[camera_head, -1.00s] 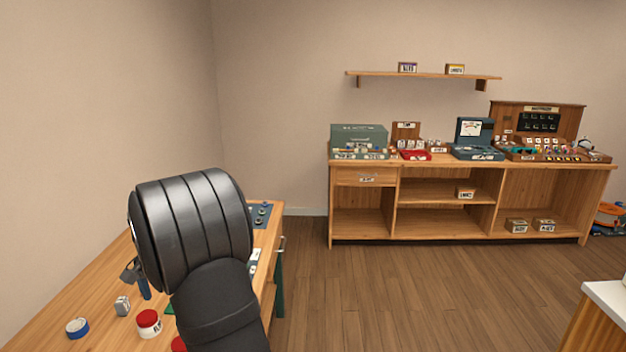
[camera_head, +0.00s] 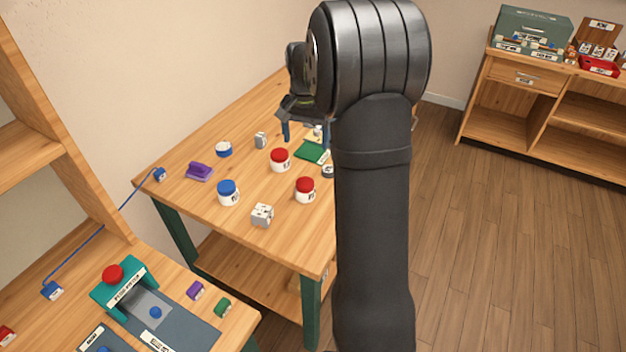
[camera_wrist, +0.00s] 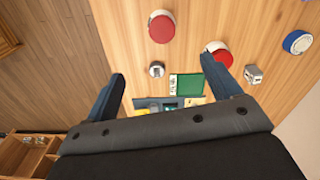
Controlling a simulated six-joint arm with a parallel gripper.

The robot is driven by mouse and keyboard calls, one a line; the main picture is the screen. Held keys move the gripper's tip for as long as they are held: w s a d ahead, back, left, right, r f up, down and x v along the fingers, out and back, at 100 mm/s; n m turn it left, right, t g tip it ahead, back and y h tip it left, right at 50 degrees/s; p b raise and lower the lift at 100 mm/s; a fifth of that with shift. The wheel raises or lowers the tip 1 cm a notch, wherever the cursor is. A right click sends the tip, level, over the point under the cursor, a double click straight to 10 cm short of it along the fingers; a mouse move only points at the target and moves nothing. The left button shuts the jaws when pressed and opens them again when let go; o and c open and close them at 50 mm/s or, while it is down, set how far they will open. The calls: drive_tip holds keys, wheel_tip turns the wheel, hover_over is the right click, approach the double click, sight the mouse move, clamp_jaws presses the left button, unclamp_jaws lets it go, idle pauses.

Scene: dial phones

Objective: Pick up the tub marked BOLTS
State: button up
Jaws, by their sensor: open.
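On the wooden table stand two white tubs with red lids, a nearer one (camera_head: 305,191) and a farther one (camera_head: 280,160), and a white tub with a blue lid (camera_head: 228,193). Their labels are too small to read, so I cannot tell which is marked BOLTS. My gripper (camera_head: 305,130) is open and empty above the table, beyond the red-lidded tubs. In the wrist view my gripper (camera_wrist: 164,70) has its fingers spread. There one red-lidded tub (camera_wrist: 218,50) is partly hidden by the right finger; the other (camera_wrist: 161,28) is clear of both.
A green board (camera_head: 312,152), a blue-and-white round item (camera_head: 223,149), a grey box (camera_head: 260,140), a purple item (camera_head: 199,171) and a white block (camera_head: 262,215) lie around the tubs. A teal press (camera_head: 125,287) stands on the bench at lower left.

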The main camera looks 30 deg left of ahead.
drive_tip(key=n, duration=1.3)
approach(305, 182)
drive_tip(key=f, duration=0.6)
drive_tip(key=shift+s+d, duration=0.25)
drive_tip(key=shift+s, duration=0.15)
drive_tip(key=shift+w+a+f, duration=0.1)
drive_tip(key=shift+f, duration=0.9)
drive_tip(key=shift+w+a+f, duration=0.1)
drive_tip(key=shift+w+f, duration=0.05)
drive_tip(key=shift+f, duration=0.85)
drive_tip(key=shift+w+a+f, duration=0.1)
drive_tip(key=shift+f, duration=0.9)
drive_tip(key=c, duration=1.1)
drive_tip(key=shift+r, duration=0.15)
